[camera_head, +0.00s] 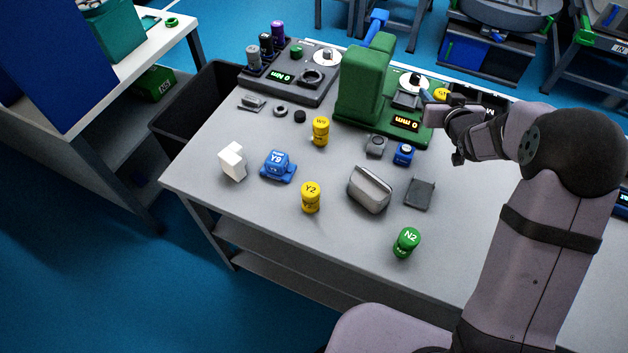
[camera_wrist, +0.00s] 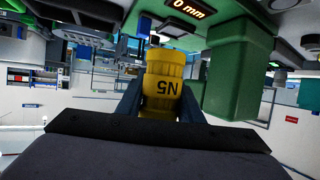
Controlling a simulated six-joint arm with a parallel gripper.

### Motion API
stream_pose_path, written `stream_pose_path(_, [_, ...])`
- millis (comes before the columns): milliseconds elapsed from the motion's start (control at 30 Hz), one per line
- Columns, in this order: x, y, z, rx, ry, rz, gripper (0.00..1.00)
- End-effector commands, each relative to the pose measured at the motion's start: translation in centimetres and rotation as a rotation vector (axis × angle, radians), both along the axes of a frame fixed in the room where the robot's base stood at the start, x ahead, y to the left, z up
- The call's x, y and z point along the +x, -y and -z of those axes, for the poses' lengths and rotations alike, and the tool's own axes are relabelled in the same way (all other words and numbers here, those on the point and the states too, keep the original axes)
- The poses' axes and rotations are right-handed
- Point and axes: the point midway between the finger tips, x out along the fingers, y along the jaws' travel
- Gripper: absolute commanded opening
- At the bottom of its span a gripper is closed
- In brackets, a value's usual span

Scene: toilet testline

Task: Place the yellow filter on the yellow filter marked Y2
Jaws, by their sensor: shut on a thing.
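My gripper (camera_head: 447,100) is at the right, in front of the green machine's right end. In the wrist view my gripper (camera_wrist: 160,100) is shut on a yellow filter (camera_wrist: 165,72), with one dark finger on each side. Its mark looks like N5, upside down in that view. A bit of this yellow filter (camera_head: 440,93) shows at my gripper in the head view. The yellow filter marked Y2 (camera_head: 311,198) stands upright near the front of the grey table, left of my gripper and apart from it. Another yellow filter (camera_head: 320,131) stands farther back.
The green machine (camera_head: 362,90) stands tall at the back. A blue part (camera_head: 278,165) and white block (camera_head: 233,161) lie left of Y2, a grey holder (camera_head: 370,189) right of it. A green filter marked N2 (camera_head: 407,242) stands at the front. Space in front of Y2 is clear.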

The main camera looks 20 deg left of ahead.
Motion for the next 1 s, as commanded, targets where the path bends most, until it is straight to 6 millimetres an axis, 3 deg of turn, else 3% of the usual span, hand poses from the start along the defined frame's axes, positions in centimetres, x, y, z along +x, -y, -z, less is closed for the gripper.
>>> stream_pose_path(33, [-1.3, -2.2, -0.9, 0.000, 0.000, -0.056, 0.10])
stream_pose_path(200, [-6.5, -8.6, -2.3, 0.001, 0.000, -0.250, 0.10])
stream_pose_path(500, [-17.9, -17.6, -4.4, 0.002, -0.001, -0.591, 0.10])
stream_pose_path(800, [-28.1, -22.0, -5.7, 0.002, -0.001, -0.856, 0.10])
stream_pose_path(1000, [-31.4, -22.8, -6.0, 0.001, 0.001, -0.938, 0.10])
